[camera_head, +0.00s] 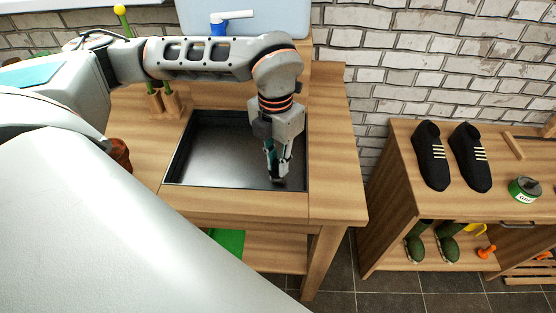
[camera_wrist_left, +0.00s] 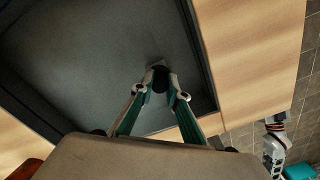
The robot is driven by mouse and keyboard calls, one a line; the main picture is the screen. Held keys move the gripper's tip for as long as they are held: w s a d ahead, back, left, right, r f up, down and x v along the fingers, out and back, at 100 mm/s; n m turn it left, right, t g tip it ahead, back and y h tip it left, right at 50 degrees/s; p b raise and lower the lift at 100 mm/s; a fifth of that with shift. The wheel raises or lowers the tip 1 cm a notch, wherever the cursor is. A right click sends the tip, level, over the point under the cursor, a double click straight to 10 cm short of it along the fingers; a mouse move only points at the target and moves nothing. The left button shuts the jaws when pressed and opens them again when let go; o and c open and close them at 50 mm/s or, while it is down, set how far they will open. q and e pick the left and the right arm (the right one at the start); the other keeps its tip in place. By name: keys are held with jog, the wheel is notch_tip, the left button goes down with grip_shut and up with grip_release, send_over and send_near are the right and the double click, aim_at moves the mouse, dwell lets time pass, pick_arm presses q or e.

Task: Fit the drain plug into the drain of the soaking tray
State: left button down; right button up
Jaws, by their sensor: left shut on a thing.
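The soaking tray (camera_head: 215,150) is a dark, shallow rectangular basin set into a wooden bench top. It also fills much of the left wrist view (camera_wrist_left: 75,65). My left gripper (camera_head: 277,174) points down into the tray near its right front corner. In the left wrist view, its green-padded fingers (camera_wrist_left: 160,90) are shut on a small dark piece, the drain plug (camera_wrist_left: 160,75), low over the tray floor. A small grey patch shows just beyond the plug; I cannot tell whether it is the drain. Whether the plug touches the floor is unclear.
The tray's raised rim and the wooden bench top (camera_head: 335,150) surround the gripper. A blue-handled tap or container spout (camera_head: 232,16) is behind. A reddish-brown pot (camera_head: 120,154) stands left. A separate shelf at right holds black shoes (camera_head: 430,155) and a green tin (camera_head: 524,189).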

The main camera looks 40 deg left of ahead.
aim_at(276, 161)
pick_arm(q)
jog(key=shift+f+b, duration=0.45)
jog(key=shift+f, duration=0.55)
jog(key=c, duration=1.9)
grip_release()
jog(key=r, duration=1.2)
jog(key=shift+a+r, duration=0.1)
jog(key=shift+a, duration=0.1)
